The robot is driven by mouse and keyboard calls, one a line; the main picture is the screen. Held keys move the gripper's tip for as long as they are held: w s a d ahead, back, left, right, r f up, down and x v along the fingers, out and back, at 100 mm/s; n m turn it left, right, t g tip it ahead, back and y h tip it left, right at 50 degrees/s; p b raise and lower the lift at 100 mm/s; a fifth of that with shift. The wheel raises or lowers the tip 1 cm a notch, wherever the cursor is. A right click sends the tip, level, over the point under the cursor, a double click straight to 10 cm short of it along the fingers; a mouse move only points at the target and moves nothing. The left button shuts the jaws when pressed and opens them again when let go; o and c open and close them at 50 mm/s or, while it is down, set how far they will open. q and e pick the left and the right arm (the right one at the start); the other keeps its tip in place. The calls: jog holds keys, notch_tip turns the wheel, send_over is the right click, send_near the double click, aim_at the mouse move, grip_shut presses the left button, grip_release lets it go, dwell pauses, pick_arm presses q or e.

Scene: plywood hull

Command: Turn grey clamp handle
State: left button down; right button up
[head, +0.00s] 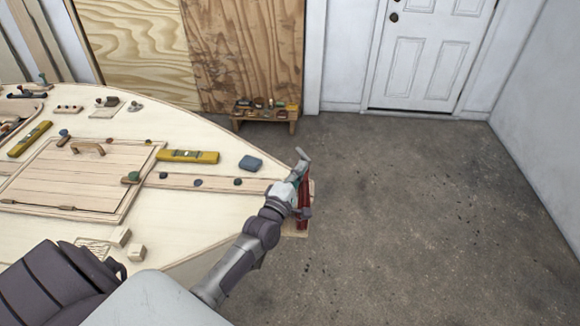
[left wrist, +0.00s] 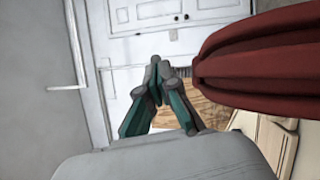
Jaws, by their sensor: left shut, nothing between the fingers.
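The clamp (head: 303,208) is a dark red bar at the hull's pointed right end. A grey piece (head: 302,154), which looks like its handle, sticks up at the far end of the clamp. My left gripper (head: 295,176) is at the clamp, just below the grey piece in the picture; I cannot tell whether they touch. In the left wrist view the gripper's teal and grey fingers (left wrist: 158,80) are closed together with nothing between them. The red clamp body (left wrist: 262,58) fills the right side there, beside the fingers. The handle is not clear in that view. My right gripper is not in view.
The plywood hull (head: 215,225) carries a hatch (head: 75,180), a yellow level (head: 188,156) and a blue block (head: 251,163). A low wooden bench (head: 266,126) with small items stands by the wall. The concrete floor (head: 420,210) right of the clamp is clear.

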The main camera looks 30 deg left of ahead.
pick_arm(q)
jog(key=shift+w+d, duration=0.15)
jog(key=shift+d, duration=0.2)
jog(key=shift+w+d, duration=0.1)
dwell(0.3)
dwell(0.5)
